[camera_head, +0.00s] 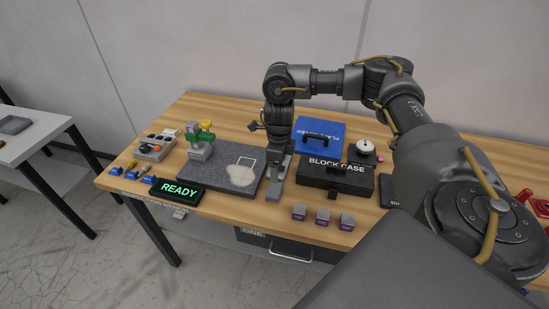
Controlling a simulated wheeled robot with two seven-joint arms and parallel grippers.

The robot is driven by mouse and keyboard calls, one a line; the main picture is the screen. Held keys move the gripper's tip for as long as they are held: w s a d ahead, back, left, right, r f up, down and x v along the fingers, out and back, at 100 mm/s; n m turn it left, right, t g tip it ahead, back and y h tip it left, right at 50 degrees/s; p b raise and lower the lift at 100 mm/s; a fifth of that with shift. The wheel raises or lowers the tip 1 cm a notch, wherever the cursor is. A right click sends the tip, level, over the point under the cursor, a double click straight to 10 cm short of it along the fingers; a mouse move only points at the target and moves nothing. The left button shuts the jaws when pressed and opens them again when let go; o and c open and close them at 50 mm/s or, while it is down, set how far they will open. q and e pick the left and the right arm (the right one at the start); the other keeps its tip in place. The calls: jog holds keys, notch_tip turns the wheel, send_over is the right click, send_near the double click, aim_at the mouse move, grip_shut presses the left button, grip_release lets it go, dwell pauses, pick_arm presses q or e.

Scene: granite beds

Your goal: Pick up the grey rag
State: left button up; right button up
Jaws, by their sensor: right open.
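I cannot make out the grey rag for certain; my right gripper and forearm hide part of the bench. My right gripper (275,190) points down at the right edge of the granite slab (205,178), between the slab and the black block case (338,178). It is open, and I see nothing held in it. A pale beige patch (242,176) lies on the slab, left of the gripper, beside a white outlined square (246,163). My left gripper is not in view.
A green and grey fixture (200,145) stands at the slab's back left. A READY display (178,190) sits in front. A blue case (318,136), a white dial (365,146) and small purple-grey blocks (322,216) are at right. A second table (35,135) is far left.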

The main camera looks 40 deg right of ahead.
jog(key=p, duration=0.1)
send_over(278, 189)
jog(key=shift+f, duration=2.8)
jog(key=shift+s+f+p, duration=0.1)
jog(key=shift+f+p, duration=0.1)
jog(key=shift+p, duration=0.25)
notch_tip(278, 189, down, 4)
jog(key=shift+a+r+p, duration=0.1)
jog(key=shift+r+p, duration=0.1)
jog(key=shift+p, duration=0.8)
jog(key=shift+f, duration=0.65)
jog(key=c, duration=0.7)
jog(key=shift+r, duration=0.1)
